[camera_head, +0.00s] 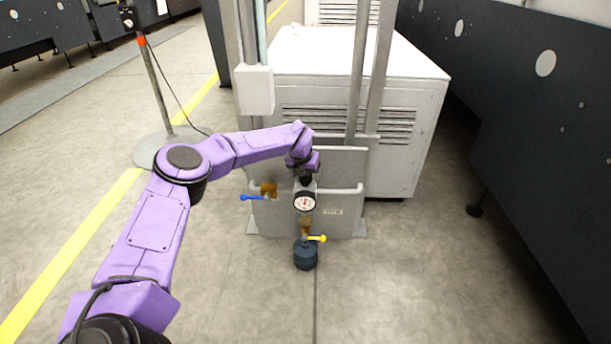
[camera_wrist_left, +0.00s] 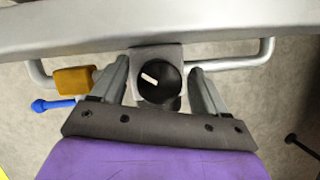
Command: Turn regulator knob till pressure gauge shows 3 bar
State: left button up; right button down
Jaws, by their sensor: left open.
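The regulator knob (camera_wrist_left: 160,83) is black and round with a white mark, seen from above in the left wrist view. My left gripper (camera_wrist_left: 158,80) is open, with one finger on each side of the knob; I cannot tell whether they touch it. In the head view my left gripper (camera_head: 306,178) is above the pressure gauge and hides the knob. My right gripper is not in view.
A blue lever (camera_head: 252,197) is left of the gauge, and a yellow lever (camera_head: 317,238) is below it, above a dark bowl (camera_head: 305,255). A grey panel and pipes stand behind. A white cabinet (camera_head: 410,110) is at the back. The floor in front is clear.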

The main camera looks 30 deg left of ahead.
pick_arm(q)
jog(key=c, duration=1.1)
jog(key=shift+o, duration=0.2)
jog(key=shift+n, duration=0.3)
jog(key=n+y+b, duration=0.1)
jog(key=n, duration=0.2)
jog(key=shift+g, duration=0.3)
jog(key=shift+n+g+y+b, duration=0.4)
jog(key=shift+n+y+b, duration=0.25)
jog(key=shift+n, duration=1.05)
jog(key=o, duration=1.1)
jog(key=shift+c, duration=0.2)
